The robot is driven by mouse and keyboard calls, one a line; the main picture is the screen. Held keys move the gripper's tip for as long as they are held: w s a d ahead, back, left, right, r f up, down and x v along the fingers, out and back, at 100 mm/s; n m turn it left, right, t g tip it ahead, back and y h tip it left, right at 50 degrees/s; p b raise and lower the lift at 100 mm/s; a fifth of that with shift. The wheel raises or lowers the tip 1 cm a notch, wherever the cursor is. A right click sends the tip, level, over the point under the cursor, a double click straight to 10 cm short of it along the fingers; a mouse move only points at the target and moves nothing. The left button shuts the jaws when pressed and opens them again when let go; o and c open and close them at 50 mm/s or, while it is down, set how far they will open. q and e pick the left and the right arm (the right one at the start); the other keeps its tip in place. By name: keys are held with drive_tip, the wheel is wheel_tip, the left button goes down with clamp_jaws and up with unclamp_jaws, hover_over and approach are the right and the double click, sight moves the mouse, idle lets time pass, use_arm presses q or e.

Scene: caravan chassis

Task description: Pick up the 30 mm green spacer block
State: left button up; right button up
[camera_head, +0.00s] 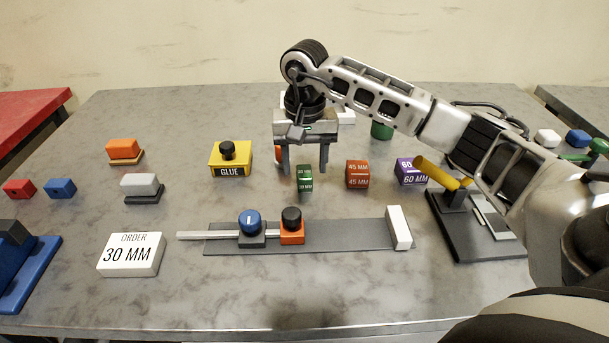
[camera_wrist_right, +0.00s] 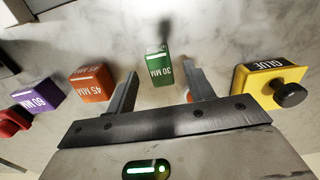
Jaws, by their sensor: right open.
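The green 30 mm spacer block (camera_head: 304,180) stands on the grey table, in front of the right gripper's fingers in the head view. My right gripper (camera_head: 304,170) points down above and just behind the block, open and empty. In the right wrist view the green block (camera_wrist_right: 158,70) shows its "30 MM" label. It lies between the lines of the two open fingers (camera_wrist_right: 160,76), slightly beyond their tips, with a gap on each side. My left gripper is not in view.
An orange 45 mm block (camera_head: 357,174) and a purple 60 mm block (camera_head: 410,170) stand to the right. A yellow glue box (camera_head: 230,160) stands left. A white order card block (camera_head: 131,255) reads "30 MM".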

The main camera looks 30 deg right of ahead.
sight(305, 171)
drive_tip(key=shift+f, duration=1.6)
drive_tip(key=c, duration=1.1)
drive_tip(key=shift+r, duration=0.1)
